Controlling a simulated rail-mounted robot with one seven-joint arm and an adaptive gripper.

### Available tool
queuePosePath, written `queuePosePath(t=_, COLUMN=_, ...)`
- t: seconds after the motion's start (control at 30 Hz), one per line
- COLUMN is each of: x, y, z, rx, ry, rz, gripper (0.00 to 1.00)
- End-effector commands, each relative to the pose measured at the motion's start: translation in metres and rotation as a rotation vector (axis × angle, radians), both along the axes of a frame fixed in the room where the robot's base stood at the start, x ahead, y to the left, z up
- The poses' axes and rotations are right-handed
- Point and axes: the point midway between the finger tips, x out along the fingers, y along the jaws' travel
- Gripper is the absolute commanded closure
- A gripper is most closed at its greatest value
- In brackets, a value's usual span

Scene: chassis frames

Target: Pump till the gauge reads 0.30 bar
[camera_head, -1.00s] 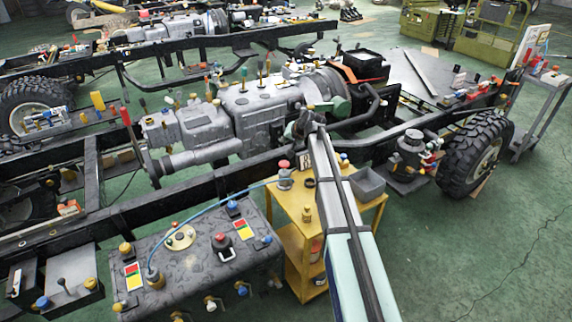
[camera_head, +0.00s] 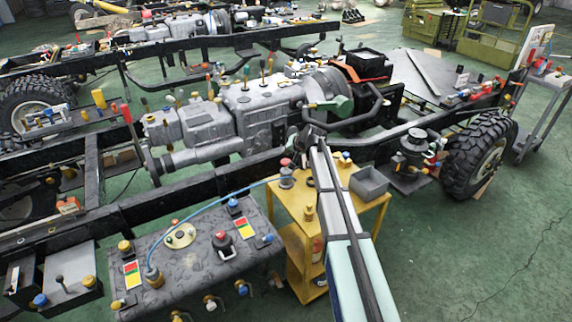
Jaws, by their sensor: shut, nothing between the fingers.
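A small grey hand pump with a red knob (camera_head: 286,173) stands on the back left of a yellow cart (camera_head: 377,204). A blue hose (camera_head: 205,209) runs from it to a dark grey tank (camera_head: 192,262). A round cream dial (camera_head: 181,236) sits on the tank top and may be the gauge; its reading is too small to tell. My gripper (camera_head: 309,137) is shut and empty. In the picture it lies just above and right of the red knob, apart from it. My arm hides part of the cart.
A grey open bin (camera_head: 369,182) and small brass fittings stand on the cart. A black chassis rail (camera_head: 225,177) and a grey gearbox (camera_head: 262,112) lie behind. The tank top carries several coloured knobs and valves. Green floor at the right is clear.

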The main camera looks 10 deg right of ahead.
Motion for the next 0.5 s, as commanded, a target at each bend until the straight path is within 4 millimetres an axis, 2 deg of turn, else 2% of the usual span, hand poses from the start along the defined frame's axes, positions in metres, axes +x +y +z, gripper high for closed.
queuePosePath(t=0.03, x=0.0, y=0.0, z=-0.01, rx=0.0, ry=0.0, rz=0.0, gripper=1.0)
queuePosePath(t=0.17, x=0.0, y=0.0, z=-0.019, rx=0.001, ry=0.0, rz=-0.001, gripper=1.0)
queuePosePath(t=0.5, x=0.0, y=0.0, z=-0.021, rx=0.0, ry=0.0, rz=0.0, gripper=1.0)
